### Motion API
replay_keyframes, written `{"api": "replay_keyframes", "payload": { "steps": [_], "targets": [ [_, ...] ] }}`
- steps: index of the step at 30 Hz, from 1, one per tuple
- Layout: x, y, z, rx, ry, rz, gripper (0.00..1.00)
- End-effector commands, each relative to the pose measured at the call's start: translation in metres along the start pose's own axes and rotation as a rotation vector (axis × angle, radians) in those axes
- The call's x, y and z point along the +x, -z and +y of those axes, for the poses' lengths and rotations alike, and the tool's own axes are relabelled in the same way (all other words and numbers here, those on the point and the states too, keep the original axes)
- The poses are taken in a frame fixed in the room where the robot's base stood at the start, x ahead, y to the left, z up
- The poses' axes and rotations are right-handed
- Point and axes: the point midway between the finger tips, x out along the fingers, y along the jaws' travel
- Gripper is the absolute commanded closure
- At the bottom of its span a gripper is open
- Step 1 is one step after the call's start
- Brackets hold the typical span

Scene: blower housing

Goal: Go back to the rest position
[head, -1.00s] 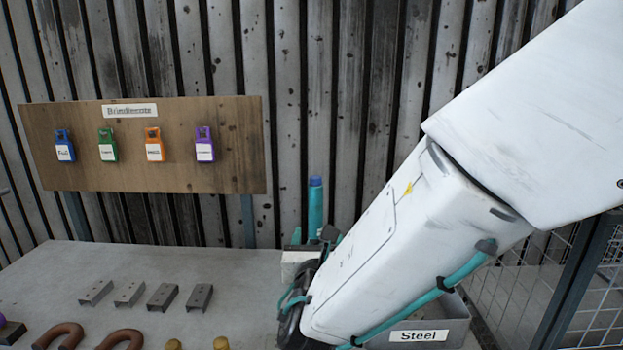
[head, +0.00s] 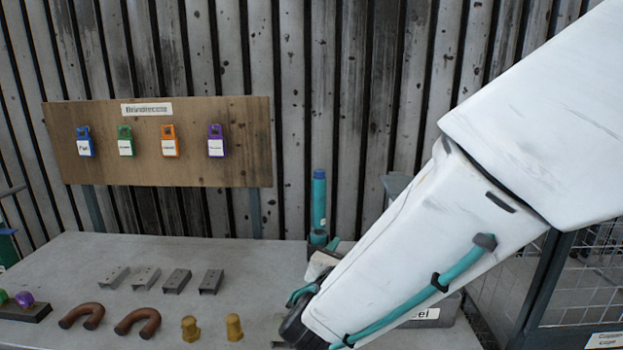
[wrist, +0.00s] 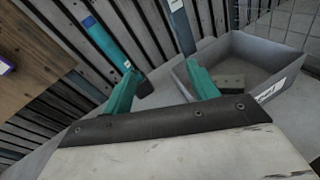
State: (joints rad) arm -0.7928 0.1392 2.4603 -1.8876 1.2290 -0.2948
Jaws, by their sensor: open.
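My gripper (wrist: 163,88) shows in the wrist view as two teal fingers set well apart, with nothing between them. In the head view my white arm comes in from the right and slopes down to the bench, and it hides most of the gripper. The gripper end is near the right part of the grey bench (head: 180,258). An upright teal cylinder (head: 318,205) stands just behind it, and a teal tube (wrist: 105,40) also shows beyond the left finger in the wrist view.
A grey labelled bin (wrist: 285,55) holds a flat piece and lies beyond the right finger. Grey brackets (head: 178,281), brown bent pipes (head: 137,321) and yellowish plugs (head: 234,327) lie on the bench. A wooden board (head: 245,140) holds coloured tags. A mesh cage (head: 590,285) stands at right.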

Motion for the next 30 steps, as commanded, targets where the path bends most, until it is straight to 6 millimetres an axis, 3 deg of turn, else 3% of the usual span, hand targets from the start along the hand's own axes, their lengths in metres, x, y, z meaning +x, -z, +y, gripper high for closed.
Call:
{"api": "replay_keyframes", "payload": {
  "steps": [5,8,12,16,20,24,30],
  "targets": [
    [-0.001,-0.011,-0.055,0.182,0.234,0.033,0.41],
    [-0.008,-0.019,-0.099,0.338,0.423,0.051,0.41],
    [-0.038,-0.027,-0.172,0.655,0.780,0.074,0.41],
    [-0.082,-0.026,-0.220,0.989,1.117,0.095,0.41],
    [-0.131,-0.025,-0.240,1.356,1.430,0.125,0.41],
    [-0.170,-0.033,-0.237,1.735,1.671,0.173,0.41],
    [-0.187,-0.057,-0.241,2.059,1.726,0.177,0.41]
  ]
}}
